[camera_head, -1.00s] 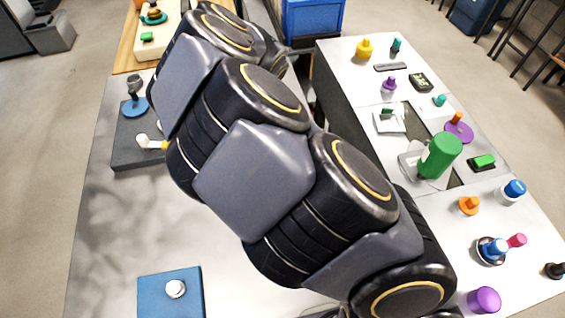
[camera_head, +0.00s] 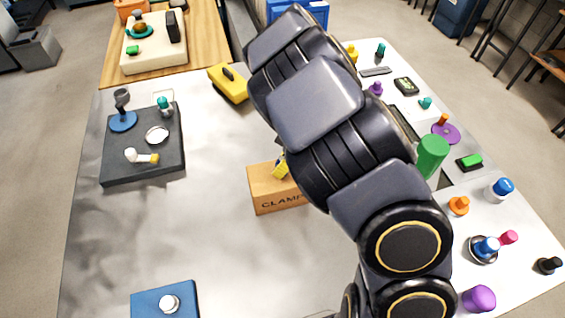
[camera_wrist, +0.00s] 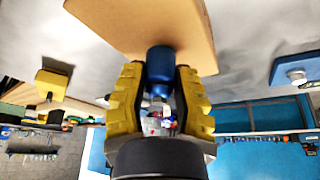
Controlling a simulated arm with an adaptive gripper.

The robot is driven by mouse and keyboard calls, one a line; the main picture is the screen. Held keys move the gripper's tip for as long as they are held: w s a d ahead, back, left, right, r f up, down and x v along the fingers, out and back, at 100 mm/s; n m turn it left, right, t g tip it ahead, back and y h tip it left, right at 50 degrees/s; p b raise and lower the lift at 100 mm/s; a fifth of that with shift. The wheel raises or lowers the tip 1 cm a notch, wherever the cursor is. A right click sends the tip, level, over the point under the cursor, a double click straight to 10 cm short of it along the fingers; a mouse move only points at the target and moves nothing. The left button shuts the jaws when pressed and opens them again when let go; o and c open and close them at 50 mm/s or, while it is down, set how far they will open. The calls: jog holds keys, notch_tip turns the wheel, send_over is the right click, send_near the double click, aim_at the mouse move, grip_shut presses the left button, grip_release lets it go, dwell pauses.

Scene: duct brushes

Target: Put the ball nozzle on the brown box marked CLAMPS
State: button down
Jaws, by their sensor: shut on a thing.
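The brown box marked CLAMPS (camera_head: 270,200) stands mid-table in the head view, its right part hidden behind my arm. It fills the top middle of the wrist view (camera_wrist: 140,22). My gripper (camera_wrist: 160,78) is shut on a blue cylindrical thing (camera_wrist: 160,62), which I take to be the ball nozzle. The blue end meets the box's face in the picture; I cannot tell whether they touch. In the head view only a bit of a yellow finger of my gripper (camera_head: 281,166) shows over the box's top; the nozzle is hidden there.
A dark tray (camera_head: 115,172) with several small parts lies at left. A yellow block (camera_head: 230,86) stands behind the box. A blue pad (camera_head: 150,300) with a white knob (camera_head: 169,303) lies at front left. Several coloured parts fill the right-hand counter.

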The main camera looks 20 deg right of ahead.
jog(key=shift+f, duration=0.15)
jog(key=c, duration=0.9)
grip_release()
jog(key=shift+f, duration=0.1)
jog(key=v, duration=1.2)
jog(key=shift+r, duration=0.2)
jog(key=shift+a, duration=0.1)
